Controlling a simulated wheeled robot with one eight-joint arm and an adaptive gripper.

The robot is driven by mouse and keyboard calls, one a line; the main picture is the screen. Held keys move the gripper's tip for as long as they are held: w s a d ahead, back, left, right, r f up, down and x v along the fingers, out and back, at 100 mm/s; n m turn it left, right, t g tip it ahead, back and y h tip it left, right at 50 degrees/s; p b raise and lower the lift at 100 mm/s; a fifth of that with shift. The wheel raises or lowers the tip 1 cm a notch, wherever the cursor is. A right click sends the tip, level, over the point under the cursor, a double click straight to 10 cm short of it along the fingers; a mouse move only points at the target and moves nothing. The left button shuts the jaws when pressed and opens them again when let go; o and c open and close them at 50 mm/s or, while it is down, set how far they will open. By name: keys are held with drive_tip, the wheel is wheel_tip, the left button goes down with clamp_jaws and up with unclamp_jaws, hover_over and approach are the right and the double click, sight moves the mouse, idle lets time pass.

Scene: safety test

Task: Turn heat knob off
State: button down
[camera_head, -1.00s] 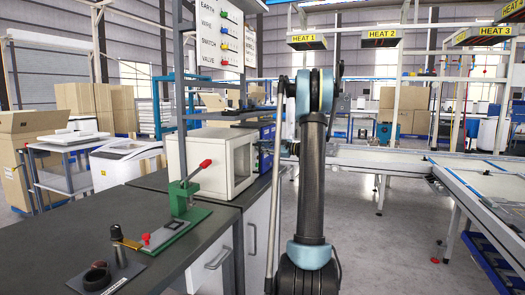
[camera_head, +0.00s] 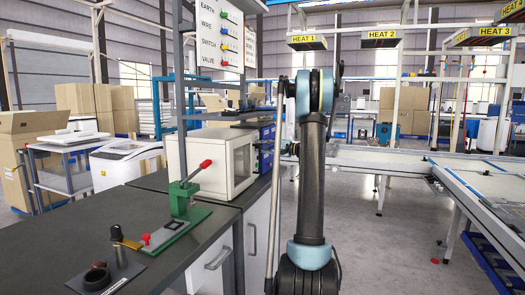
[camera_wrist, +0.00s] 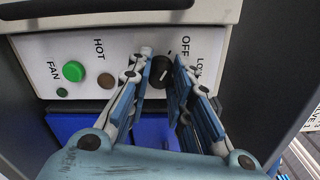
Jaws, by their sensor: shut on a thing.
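In the wrist view, a black heat knob (camera_wrist: 159,72) with a white mark sits on a white control panel (camera_wrist: 75,47). The words OFF and LOW are printed beside and to the right of the knob, and HOT to its left. My gripper (camera_wrist: 162,73) has one blue finger on each side of the knob and is shut on it. The fingers hide part of the knob, so its exact setting is hard to read.
A green button (camera_wrist: 73,71) and a brown round part (camera_wrist: 106,80) sit left of the knob near the FAN label. A blue bin (camera_wrist: 85,128) is below the panel. In the head view, a dark bench (camera_head: 60,245) with a green lever press (camera_head: 183,205) stands left of my arm.

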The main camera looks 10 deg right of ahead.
drive_tip(key=shift+f, duration=0.15)
drive_tip(key=c, duration=1.4)
unclamp_jaws()
drive_tip(key=v, duration=1.2)
